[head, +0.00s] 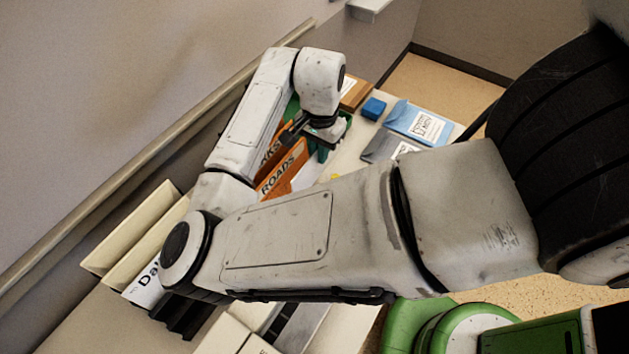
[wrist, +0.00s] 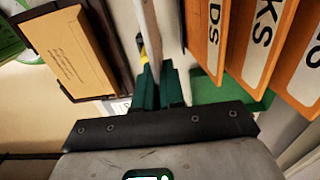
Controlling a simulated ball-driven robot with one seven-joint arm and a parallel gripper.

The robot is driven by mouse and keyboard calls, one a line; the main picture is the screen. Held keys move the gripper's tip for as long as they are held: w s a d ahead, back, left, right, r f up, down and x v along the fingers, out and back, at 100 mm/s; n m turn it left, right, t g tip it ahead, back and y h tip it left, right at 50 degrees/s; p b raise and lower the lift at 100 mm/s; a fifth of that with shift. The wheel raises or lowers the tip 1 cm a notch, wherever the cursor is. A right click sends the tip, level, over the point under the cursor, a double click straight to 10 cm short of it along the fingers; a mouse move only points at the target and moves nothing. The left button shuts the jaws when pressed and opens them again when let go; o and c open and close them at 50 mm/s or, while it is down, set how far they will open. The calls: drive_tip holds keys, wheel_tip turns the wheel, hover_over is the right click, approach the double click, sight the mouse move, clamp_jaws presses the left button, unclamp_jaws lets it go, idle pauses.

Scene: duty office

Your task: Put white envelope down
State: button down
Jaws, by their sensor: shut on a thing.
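The white envelope (wrist: 149,38) shows nearly edge-on in the wrist view, as a thin pale strip between the two green fingertips of my gripper (wrist: 158,88). My gripper is shut on it, and the envelope stands on edge, pointing away from the wrist. In the head view my gripper (head: 322,148) hangs above the desk beside the orange files. There a pale patch below the fingers may be the envelope, but my arm hides much of it. Whether its lower edge touches the desk I cannot tell.
Orange lettered files (wrist: 262,40) stand close on the right in the wrist view. A brown tray (wrist: 40,42) with a tan envelope (wrist: 72,50) lies left. In the head view, a blue block (head: 373,108), a blue envelope (head: 412,122) and a grey envelope (head: 380,149) lie beyond my gripper.

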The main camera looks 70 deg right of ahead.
wheel_tip(320, 180, down, 12)
drive_tip(key=shift+s+r+p, duration=0.1)
drive_tip(key=shift+p, duration=0.3)
drive_tip(key=c, duration=1.2)
unclamp_jaws()
drive_tip(key=shift+c, duration=0.2)
